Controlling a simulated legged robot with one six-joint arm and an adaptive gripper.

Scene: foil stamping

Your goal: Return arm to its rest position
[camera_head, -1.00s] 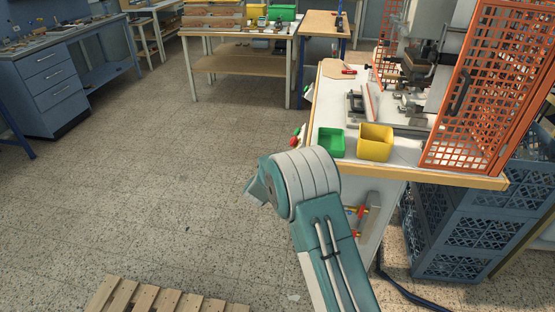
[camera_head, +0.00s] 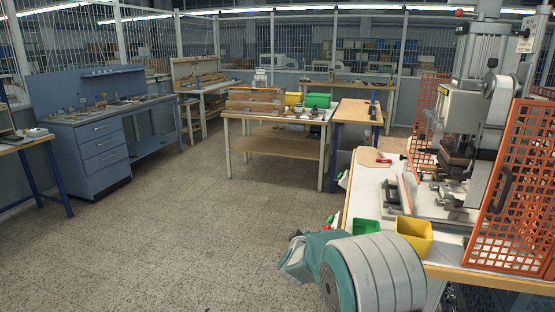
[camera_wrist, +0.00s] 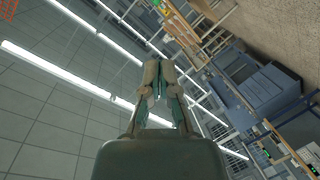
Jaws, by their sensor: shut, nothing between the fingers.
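My arm shows in the head view at the bottom right, its rounded teal and white joint close to the camera, in front of the machine table (camera_head: 372,192). My gripper does not show clearly there. In the wrist view my gripper (camera_wrist: 157,66) is shut and empty, with its fingertips close together. It points up past the ceiling lights (camera_wrist: 70,77), with nothing near the fingers.
The stamping machine (camera_head: 462,130) with orange mesh guards (camera_head: 513,165) stands at the right. A green bin (camera_head: 366,227) and a yellow bin (camera_head: 414,235) sit on its table beside my arm. A blue workbench (camera_head: 103,150) stands at the left. The floor (camera_head: 190,235) between is clear.

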